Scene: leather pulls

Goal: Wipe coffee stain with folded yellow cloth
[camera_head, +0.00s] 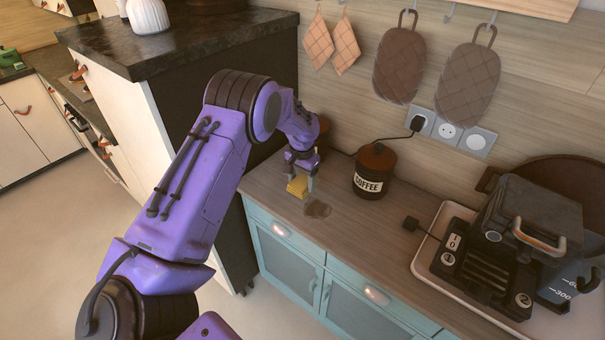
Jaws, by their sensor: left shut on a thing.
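A folded yellow cloth (297,187) is held between the fingers of my left gripper (299,184), at the left end of the wooden counter. The gripper points down and is shut on the cloth. I cannot tell whether the cloth touches the counter. A brown coffee stain (318,209) lies on the counter just right of and nearer than the cloth. My right gripper is not in view.
A black coffee canister (370,172) stands right of the stain by the wall. A white tray (425,262) with a black appliance (485,258) fills the counter's right side. A tall dark-topped cabinet (180,50) stands left. Teal drawers (283,240) front the counter.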

